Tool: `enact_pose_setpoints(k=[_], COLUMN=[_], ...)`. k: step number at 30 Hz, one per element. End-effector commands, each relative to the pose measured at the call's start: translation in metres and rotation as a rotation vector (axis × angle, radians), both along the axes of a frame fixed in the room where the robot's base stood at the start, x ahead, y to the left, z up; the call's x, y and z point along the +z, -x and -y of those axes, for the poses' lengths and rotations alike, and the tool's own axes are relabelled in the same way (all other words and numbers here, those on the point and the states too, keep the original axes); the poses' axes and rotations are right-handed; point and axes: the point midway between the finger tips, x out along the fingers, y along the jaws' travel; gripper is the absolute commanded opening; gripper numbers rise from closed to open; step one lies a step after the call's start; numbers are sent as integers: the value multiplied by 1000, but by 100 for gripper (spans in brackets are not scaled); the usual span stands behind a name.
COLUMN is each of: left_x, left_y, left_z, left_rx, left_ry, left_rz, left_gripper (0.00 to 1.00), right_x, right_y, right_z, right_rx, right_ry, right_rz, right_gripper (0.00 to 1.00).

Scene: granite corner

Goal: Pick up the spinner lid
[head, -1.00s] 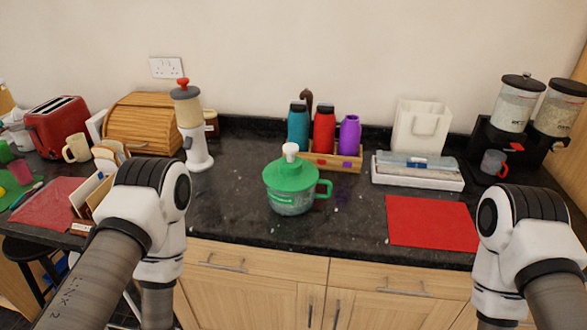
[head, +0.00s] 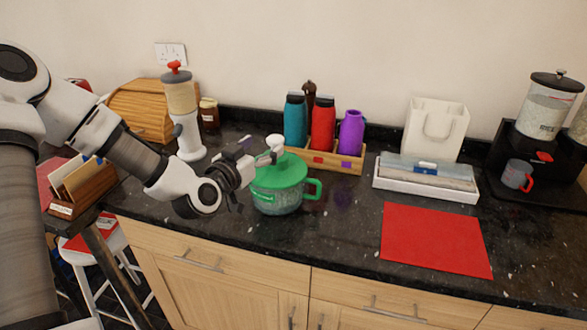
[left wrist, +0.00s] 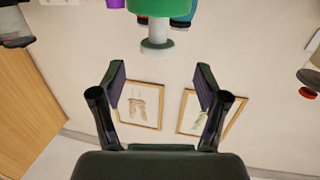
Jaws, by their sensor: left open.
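The spinner lid (head: 279,172) is a green dome with a white knob (head: 275,141) on top. It sits on a clear green-handled bowl (head: 275,204) standing on the dark counter. My left gripper (head: 264,158) is at the lid's upper left, close to the knob and partly covering the lid. In the left wrist view the open, empty fingers (left wrist: 160,82) point toward the white knob (left wrist: 157,46), which lies beyond the tips, with the green lid (left wrist: 157,8) cut off at the top edge. My right gripper is out of view.
A wooden caddy (head: 345,160) with several bottles stands behind the bowl. A red mat (head: 435,240) lies to the right, and a white grinder-like tower (head: 188,135) stands left. The counter between bowl and mat is clear.

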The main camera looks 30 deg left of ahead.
Motion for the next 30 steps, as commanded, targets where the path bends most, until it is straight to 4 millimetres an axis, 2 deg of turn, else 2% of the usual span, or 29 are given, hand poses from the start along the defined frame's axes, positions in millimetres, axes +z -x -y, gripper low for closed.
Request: enact_pose_setpoints(k=[9,17,18,23,24,30], left_x=[-4,-6,-6,-6,-6,-6], left_y=[-51,-57,-56,-56,-56,-56], left_z=[-1,-2,-2,-2,-2,-2], left_rx=[-3,-3,-3,-3,-3,-3], left_ry=[-4,2,2,2,2,2], left_rz=[-4,-4,-4,-4,-4,-4], left_gripper=[74,74,60,4,0,0], right_x=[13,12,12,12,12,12], right_y=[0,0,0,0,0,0], right_z=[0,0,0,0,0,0], right_rx=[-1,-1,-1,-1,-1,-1], right_ry=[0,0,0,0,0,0], right_rz=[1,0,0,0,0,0], right_gripper=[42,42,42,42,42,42])
